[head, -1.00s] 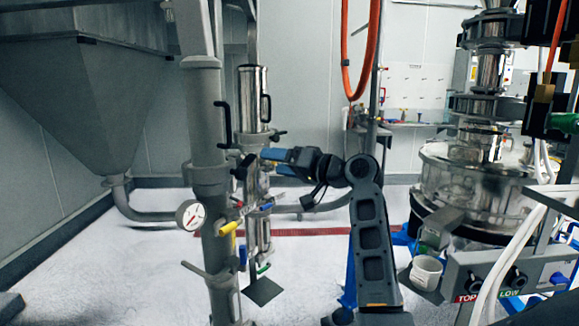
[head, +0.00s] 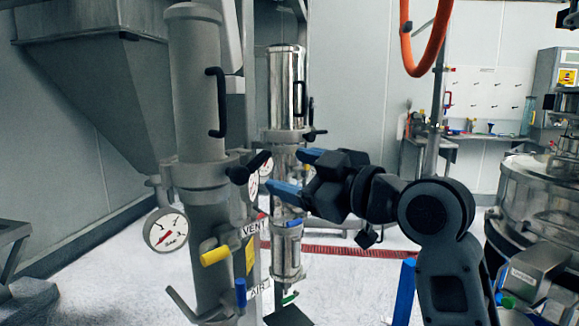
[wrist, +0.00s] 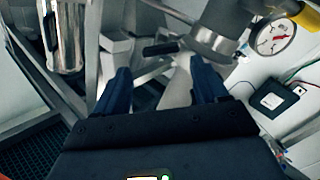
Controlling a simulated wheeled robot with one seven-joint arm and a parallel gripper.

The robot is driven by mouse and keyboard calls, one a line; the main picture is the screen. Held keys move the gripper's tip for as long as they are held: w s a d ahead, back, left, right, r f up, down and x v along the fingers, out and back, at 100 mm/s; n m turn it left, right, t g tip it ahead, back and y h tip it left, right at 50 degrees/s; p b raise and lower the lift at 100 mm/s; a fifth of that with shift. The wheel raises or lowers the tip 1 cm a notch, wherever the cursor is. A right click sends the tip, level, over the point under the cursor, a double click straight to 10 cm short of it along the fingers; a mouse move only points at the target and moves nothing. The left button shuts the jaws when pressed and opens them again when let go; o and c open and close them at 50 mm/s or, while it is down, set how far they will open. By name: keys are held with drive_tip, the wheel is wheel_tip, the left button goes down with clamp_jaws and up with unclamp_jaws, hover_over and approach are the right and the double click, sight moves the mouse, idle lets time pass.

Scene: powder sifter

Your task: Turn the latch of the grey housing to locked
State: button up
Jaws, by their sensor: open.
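The grey housing (head: 198,90) is a tall upright cylinder left of centre in the head view, with a black handle on its side. Its latch (head: 249,167) is a black bar at the collar below the handle, tilted up to the right. My gripper (head: 287,170) is open and empty, just right of the latch, with its blue fingers pointing at it. In the wrist view the dark latch bar (wrist: 162,48) shows beyond and between the fingertips (wrist: 160,66). I see no contact. The far side of the collar is hidden.
A shiny steel housing (head: 286,90) stands behind the grey one. A pressure gauge (head: 166,230), a yellow-handled valve (head: 215,255) and a blue-handled valve (head: 241,292) sit below the collar. A large round machine (head: 530,195) stands at the right. An orange hose (head: 428,50) hangs above.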

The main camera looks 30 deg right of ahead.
sight(262, 164)
drive_tip(key=shift+p+x, duration=0.3)
drive_tip(key=shift+x, duration=2.75)
drive_tip(key=c, duration=0.8)
drive_tip(key=shift+m+p, duration=0.3)
drive_tip(key=shift+m, duration=0.1)
drive_tip(key=shift+a+r+m+p, duration=0.1)
drive_tip(key=shift+m+p, duration=0.75)
drive_tip(key=shift+m, duration=0.35)
drive_tip(key=shift+m+p, duration=0.85)
drive_tip(key=shift+m, duration=0.55)
